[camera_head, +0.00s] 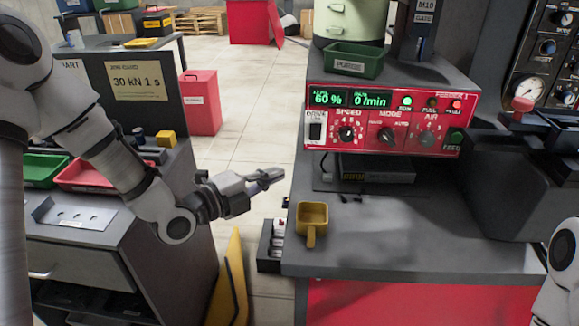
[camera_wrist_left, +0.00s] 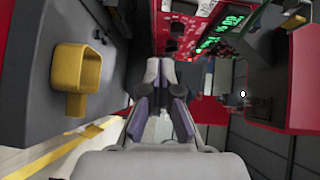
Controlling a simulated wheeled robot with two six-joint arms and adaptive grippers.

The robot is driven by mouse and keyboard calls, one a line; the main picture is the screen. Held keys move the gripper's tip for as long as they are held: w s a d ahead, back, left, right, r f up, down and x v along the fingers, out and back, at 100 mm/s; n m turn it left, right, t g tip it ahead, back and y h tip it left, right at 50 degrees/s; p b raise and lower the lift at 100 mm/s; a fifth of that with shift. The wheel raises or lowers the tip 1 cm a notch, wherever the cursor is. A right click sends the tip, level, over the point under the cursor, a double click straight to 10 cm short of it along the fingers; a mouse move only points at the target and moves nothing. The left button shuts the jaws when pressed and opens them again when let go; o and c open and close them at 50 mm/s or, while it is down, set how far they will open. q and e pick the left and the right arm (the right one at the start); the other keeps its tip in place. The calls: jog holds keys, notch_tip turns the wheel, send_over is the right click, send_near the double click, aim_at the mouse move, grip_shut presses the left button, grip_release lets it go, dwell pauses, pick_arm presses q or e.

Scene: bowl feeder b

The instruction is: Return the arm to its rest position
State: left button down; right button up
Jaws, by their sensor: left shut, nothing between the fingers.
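My left arm comes in from the left in the head view. Its gripper (camera_head: 270,176) hangs in the air over the aisle, just left of the feeder bench, pointing right. In the left wrist view the two fingers (camera_wrist_left: 167,72) are closed together with nothing between them. A yellow scoop (camera_head: 312,217) stands on the front left corner of the bench, apart from the gripper. It also shows at the left of the left wrist view (camera_wrist_left: 78,68). Only a link of my right arm shows at the lower right edge; its gripper is out of view.
The bench top (camera_head: 390,235) is mostly clear beside a few small dark parts. The red control panel (camera_head: 385,118) stands at the back. On the left are a cabinet with a green tray (camera_head: 40,168) and a red tray (camera_head: 85,174). A red bin (camera_head: 200,102) stands behind.

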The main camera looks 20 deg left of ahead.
pick_arm(q)
jog(key=shift+s+f, duration=0.1)
jog(key=shift+s, duration=0.1)
jog(key=shift+a, duration=0.1)
jog(key=s+f+n+g+y+p, duration=0.25)
jog(key=f+n, duration=0.25)
jog(key=f, duration=0.4)
jog(key=s+f+n+g+y+p, duration=0.2)
jog(key=s+f+n+g, duration=0.2)
jog(key=f+n, duration=0.3)
jog(key=s+a+f+n+g+y+p, duration=0.1)
jog(key=s+f+n+g+y+p, duration=0.1)
jog(key=s+f+n+g, duration=0.2)
jog(key=s+a+f+n+g+y+p, duration=0.1)
jog(key=s+f+n+g, duration=0.3)
jog(key=s, duration=1.3)
notch_tip(320, 180, down, 6)
jog(key=n+y, duration=0.1)
jog(key=n, duration=0.2)
jog(key=shift+s+n+g+p, duration=0.25)
jog(key=shift+n+g+p, duration=0.05)
jog(key=shift+g+p, duration=0.05)
